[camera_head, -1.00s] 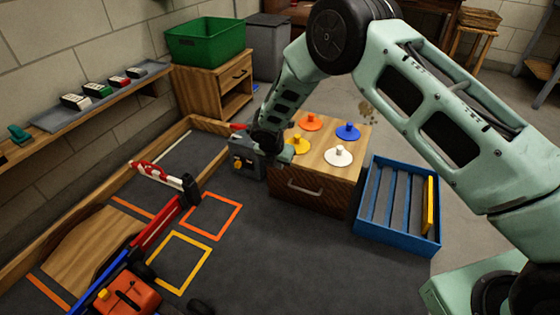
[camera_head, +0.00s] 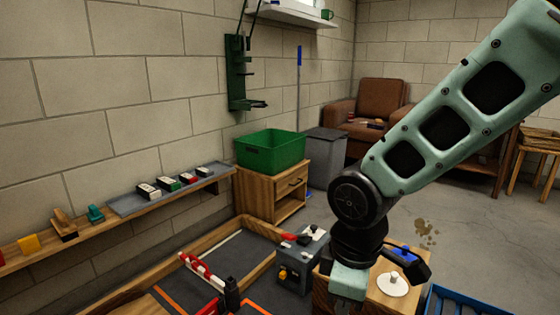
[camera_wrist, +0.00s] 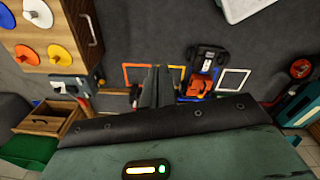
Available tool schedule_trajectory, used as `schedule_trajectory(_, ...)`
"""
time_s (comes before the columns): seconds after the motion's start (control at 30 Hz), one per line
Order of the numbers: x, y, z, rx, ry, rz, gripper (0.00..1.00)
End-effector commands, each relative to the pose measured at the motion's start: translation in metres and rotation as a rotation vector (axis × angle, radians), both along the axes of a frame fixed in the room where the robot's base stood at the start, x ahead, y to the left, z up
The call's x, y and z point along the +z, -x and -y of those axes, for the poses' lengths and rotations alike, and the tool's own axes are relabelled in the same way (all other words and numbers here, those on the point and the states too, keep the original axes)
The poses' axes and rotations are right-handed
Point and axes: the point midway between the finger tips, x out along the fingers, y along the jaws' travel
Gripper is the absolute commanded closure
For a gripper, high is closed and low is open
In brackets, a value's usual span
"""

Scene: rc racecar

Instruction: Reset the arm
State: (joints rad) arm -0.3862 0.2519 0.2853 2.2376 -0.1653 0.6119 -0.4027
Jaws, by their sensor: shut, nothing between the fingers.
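My arm reaches in from the upper right in the head view and bends down at a black joint. My gripper shows in the wrist view (camera_wrist: 157,88) with its two grey fingers together and nothing between them. In the head view its fingers are not clear. It is above the floor and apart from the things below it. The wooden cabinet with coloured discs (camera_wrist: 48,35) is at the upper left of the wrist view. The orange and black car (camera_wrist: 203,75) is to the right of the fingers.
A green bin (camera_head: 271,150) stands on a wooden cabinet (camera_head: 272,192) by the wall. A shelf (camera_head: 110,212) runs along the left wall. A grey box with a lever (camera_head: 297,262) stands left of my arm. A blue rack (camera_head: 460,302) is at the lower right. Open floor (camera_head: 450,235) lies right.

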Motion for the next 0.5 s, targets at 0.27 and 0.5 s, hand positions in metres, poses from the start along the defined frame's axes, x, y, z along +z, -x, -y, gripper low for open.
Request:
schedule_trajectory(0.27, 0.033, 0.096, 0.025, -0.354, -0.041, -0.051, 1.00)
schedule_trajectory(0.5, 0.058, 0.137, 0.040, -0.537, -0.052, -0.076, 1.00)
